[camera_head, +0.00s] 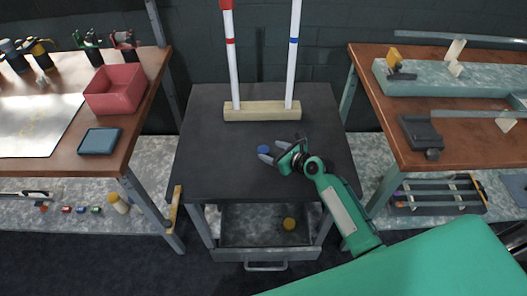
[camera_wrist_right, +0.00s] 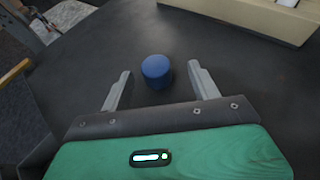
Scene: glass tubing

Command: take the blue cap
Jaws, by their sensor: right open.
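A small round blue cap (camera_wrist_right: 156,69) stands upright on the dark tabletop in the right wrist view. It shows small in the head view (camera_head: 263,149), right by my right gripper. My right gripper (camera_wrist_right: 160,73) is open and empty. Its two fingertips are on either side of the cap, with a gap on each side, and the cap is level with the tips or slightly beyond them. In the head view my right gripper (camera_head: 273,152) is low over the middle of the table. I cannot tell its exact height. My left gripper is not in view.
A wooden block (camera_head: 262,111) with two white tubes stands behind the cap on the dark table (camera_head: 215,165). A red bin (camera_head: 115,90) is on the left bench. The dark table's left half is clear.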

